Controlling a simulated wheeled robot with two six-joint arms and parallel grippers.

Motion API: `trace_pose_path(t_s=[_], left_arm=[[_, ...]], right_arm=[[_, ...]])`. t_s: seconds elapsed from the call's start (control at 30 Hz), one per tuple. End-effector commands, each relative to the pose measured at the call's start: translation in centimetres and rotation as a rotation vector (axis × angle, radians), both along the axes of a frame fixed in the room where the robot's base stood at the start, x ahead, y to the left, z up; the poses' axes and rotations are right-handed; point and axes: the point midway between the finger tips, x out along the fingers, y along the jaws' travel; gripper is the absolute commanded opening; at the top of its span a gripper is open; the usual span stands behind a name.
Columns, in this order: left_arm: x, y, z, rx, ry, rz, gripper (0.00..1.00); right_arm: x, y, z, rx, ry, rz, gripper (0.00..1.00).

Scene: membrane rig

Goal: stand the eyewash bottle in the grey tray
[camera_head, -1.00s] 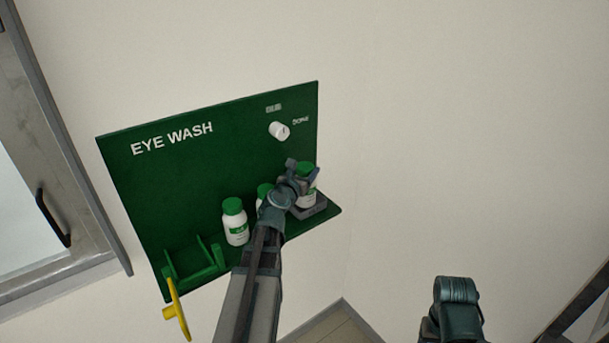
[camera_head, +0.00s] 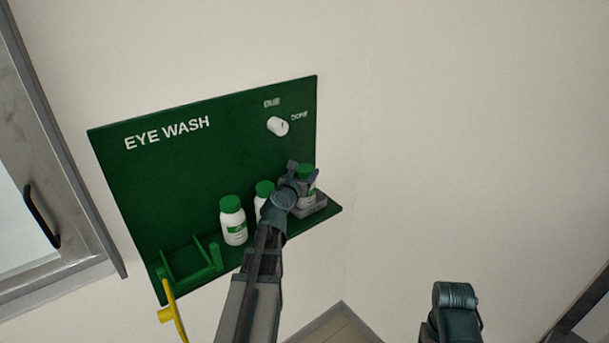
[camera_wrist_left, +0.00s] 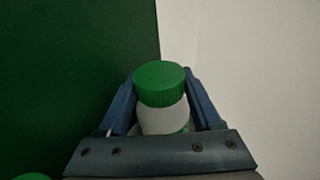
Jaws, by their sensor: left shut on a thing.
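The eyewash bottle (camera_head: 308,187), white with a green cap, is upright at the right end of the green shelf. My left gripper (camera_head: 303,176) is shut on it. In the left wrist view the cap and white shoulder of the bottle (camera_wrist_left: 161,98) show between the two blue fingers. The grey tray (camera_head: 318,209) is on the shelf directly under and around the bottle's foot. My left wrist hides part of the tray, and I cannot tell whether the bottle touches its floor. My right gripper is not in view; only a part of my right arm shows at the lower right.
Two similar bottles stand on the shelf to the left, one clear (camera_head: 233,221) and one partly behind my left arm (camera_head: 264,192). A green holder (camera_head: 187,262) and a yellow handle (camera_head: 172,312) are at the left end. A white knob (camera_head: 278,126) juts from the green board (camera_head: 200,180) above.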

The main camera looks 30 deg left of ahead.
Motion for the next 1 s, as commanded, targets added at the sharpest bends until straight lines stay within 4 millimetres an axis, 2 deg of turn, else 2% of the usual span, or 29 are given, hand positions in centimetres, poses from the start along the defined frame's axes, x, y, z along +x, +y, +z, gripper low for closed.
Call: trace_pose_path(t_s=[0.1, 0.13, 0.2, 0.63, 0.87, 1.0], left_arm=[[0.0, 0.0, -0.4, 0.000, 0.000, 0.000, 0.00], [0.0, 0.0, -0.3, 0.000, 0.000, 0.000, 0.69], [0.0, 0.0, -0.3, 0.000, 0.000, 0.000, 0.78], [0.0, 0.0, 0.2, 0.000, 0.000, 0.000, 0.78], [-2.2, -0.9, 0.5, -0.001, 0.000, -0.005, 0.78], [-4.2, -1.8, 1.0, -0.001, 0.001, -0.009, 0.78]], right_arm=[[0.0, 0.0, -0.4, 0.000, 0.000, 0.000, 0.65], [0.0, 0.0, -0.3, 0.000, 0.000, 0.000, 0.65], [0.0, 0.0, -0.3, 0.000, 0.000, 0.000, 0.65], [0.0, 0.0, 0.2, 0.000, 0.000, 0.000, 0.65], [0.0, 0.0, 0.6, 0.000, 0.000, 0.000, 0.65], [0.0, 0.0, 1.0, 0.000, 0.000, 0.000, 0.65]])
